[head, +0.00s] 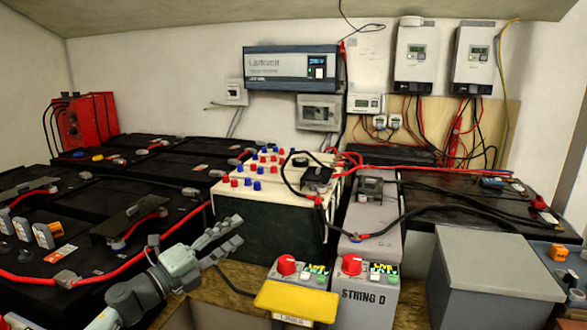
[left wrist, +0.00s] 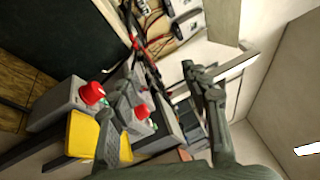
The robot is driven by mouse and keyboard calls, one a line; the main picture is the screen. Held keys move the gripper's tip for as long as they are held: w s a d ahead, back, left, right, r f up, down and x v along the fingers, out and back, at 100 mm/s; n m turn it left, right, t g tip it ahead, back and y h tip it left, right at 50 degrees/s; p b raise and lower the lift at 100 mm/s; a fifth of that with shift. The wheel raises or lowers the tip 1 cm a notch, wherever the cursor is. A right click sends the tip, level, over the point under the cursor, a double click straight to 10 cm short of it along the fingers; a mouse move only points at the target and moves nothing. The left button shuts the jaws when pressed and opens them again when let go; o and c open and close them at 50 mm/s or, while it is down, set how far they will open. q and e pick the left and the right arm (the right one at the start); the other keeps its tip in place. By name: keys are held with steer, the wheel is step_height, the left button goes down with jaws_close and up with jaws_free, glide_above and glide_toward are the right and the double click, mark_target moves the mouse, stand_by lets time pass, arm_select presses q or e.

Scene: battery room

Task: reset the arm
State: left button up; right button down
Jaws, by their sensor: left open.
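My left gripper (head: 238,232) is open and empty. In the head view it stands in front of the white-topped battery (head: 270,225), left of the two grey boxes with red knobs, its fingers pointing right. In the left wrist view its two fingers (left wrist: 152,90) are spread apart with nothing held between them. Part of the grey boxes shows behind and beside one finger there. I cannot tell from these frames whether the gripper touches the battery. My right gripper is in neither view.
A grey box with a red knob (head: 287,264) has a yellow panel (head: 297,301) in front. Beside it is the box marked STRING D (head: 362,299). A large grey box (head: 490,270) stands at right. Black batteries (head: 125,205) with a red cable fill the left. Loose cables cross the middle.

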arm_select(q)
steer(key=s+a+f+n+g+y, duration=0.1)
steer(key=s+a+f+n+y, duration=0.35)
steer(key=f+n, duration=0.35)
steer(key=s+a+f+n+y, duration=0.3)
steer(key=a+f+n+y, duration=0.25)
steer(key=f, duration=0.35)
steer(key=s+a+f+n+g+y, duration=0.1)
steer(key=s+a+f+n+y, duration=0.3)
steer(key=f+n, duration=0.45)
steer(key=s+f+n+g, duration=0.2)
steer(key=s+f, duration=0.3)
steer(key=s, duration=0.3)
steer(key=s+d+f+n+g, duration=0.1)
steer(key=s+f+g, duration=0.3)
steer(key=s, duration=0.4)
steer(key=s+f+n+g, duration=0.2)
steer(key=s+f+g, duration=0.1)
steer(key=s+f, duration=0.3)
steer(key=s, duration=0.2)
steer(key=shift+s+d+f+n+g, duration=0.2)
steer(key=shift+s+f+n+g, duration=0.2)
